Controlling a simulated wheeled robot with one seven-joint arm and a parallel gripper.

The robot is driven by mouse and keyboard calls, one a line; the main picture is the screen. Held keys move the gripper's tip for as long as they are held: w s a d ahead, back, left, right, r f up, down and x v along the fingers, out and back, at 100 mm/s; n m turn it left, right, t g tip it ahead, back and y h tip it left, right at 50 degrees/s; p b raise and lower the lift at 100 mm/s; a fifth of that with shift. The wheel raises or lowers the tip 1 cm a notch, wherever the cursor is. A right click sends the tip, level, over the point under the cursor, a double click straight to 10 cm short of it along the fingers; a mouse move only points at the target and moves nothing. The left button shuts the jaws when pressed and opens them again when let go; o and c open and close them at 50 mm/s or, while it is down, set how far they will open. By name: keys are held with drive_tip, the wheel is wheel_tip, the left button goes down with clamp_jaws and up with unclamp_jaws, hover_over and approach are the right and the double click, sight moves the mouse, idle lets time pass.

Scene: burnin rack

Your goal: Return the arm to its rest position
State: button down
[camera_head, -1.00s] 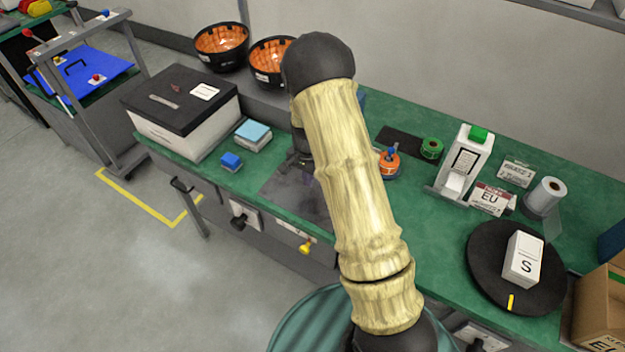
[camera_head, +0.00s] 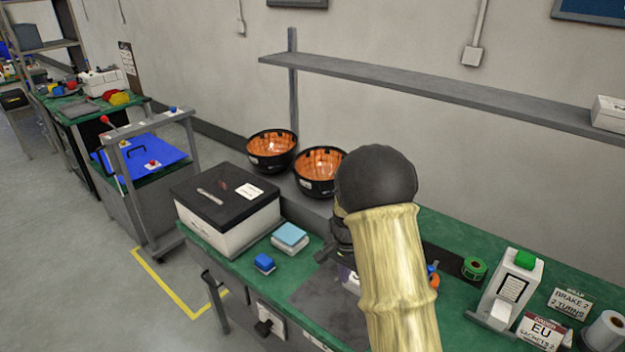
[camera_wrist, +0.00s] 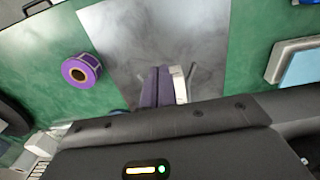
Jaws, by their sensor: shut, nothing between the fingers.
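My arm, with a pale wood-patterned link and a dark round joint, rises in front of the green workbench (camera_head: 457,235) in the head view. My gripper is mostly hidden behind the arm there; a dark part of it shows just left of the joint, over the grey mat (camera_head: 312,297). In the wrist view the gripper (camera_wrist: 163,75) points at the grey mat (camera_wrist: 130,35), with its fingers shut together and nothing held. A white piece shows right beside the fingers; I cannot tell whether it touches them.
Two orange-lined bowls (camera_head: 320,172) stand behind. A wall shelf (camera_head: 430,92) runs above. A purple roll (camera_wrist: 82,70) shows in the wrist view.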

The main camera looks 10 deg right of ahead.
drive_tip(key=s+r+n+t+p, duration=0.1)
drive_tip(key=s+r+n, duration=0.3)
drive_tip(key=s, duration=0.6)
drive_tip(key=s+r+n+t+p, duration=0.1)
drive_tip(key=s+r+n+p, duration=0.1)
drive_tip(key=s+r+n, duration=0.3)
drive_tip(key=s+r, duration=0.3)
drive_tip(key=s, duration=0.2)
drive_tip(key=shift+a+r+t, duration=0.15)
drive_tip(key=shift+r+t, duration=0.15)
drive_tip(key=shift+r, duration=0.1)
drive_tip(key=shift+w, duration=0.15)
